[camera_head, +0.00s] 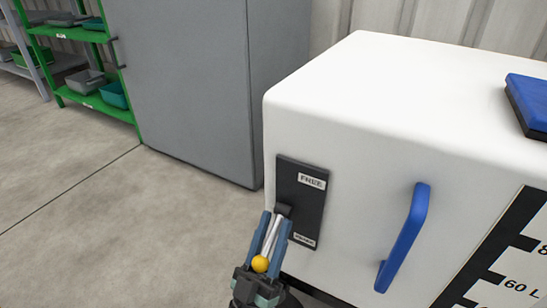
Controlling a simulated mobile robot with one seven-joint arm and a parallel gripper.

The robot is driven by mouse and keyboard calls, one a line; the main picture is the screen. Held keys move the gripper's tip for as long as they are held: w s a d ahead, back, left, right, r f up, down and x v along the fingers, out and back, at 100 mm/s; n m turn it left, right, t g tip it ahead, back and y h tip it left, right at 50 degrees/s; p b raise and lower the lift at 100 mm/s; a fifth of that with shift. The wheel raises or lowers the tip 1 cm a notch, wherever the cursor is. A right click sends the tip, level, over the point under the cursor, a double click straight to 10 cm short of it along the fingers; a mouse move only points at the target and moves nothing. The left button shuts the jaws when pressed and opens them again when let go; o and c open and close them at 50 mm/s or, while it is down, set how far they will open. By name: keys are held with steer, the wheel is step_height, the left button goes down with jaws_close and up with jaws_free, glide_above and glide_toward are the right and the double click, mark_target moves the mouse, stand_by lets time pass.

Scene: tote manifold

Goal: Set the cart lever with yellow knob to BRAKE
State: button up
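A white cart (365,110) stands at the right. A dark lever plate (310,209) is on its front face, with a label reading FREE (312,181) at the top and a small, hard-to-read label (304,240) at the bottom. A silver lever with a yellow knob (260,264) juts out from the plate toward the camera and slopes down in the picture. My gripper (276,218) has one blue-grey finger on each side of the lever, fingertips near the plate. The knob sits between the finger bases. Whether the fingers press on the lever is unclear.
A blue handle (404,238) is on the cart face right of the plate. A blue pad (530,100) lies on the cart top. A grey cabinet (180,85) and a green shelf (95,100) with bins stand behind. The floor at left is clear.

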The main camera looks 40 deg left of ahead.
steer(key=shift+o, duration=0.4)
steer(key=shift+f, duration=0.1)
steer(key=shift+s+f, duration=0.2)
steer(key=shift+s, duration=0.1)
steer(key=p+v, duration=0.1)
steer(key=v, duration=1.1)
steer(key=shift+p, duration=0.35)
steer(key=shift+s+d, duration=0.1)
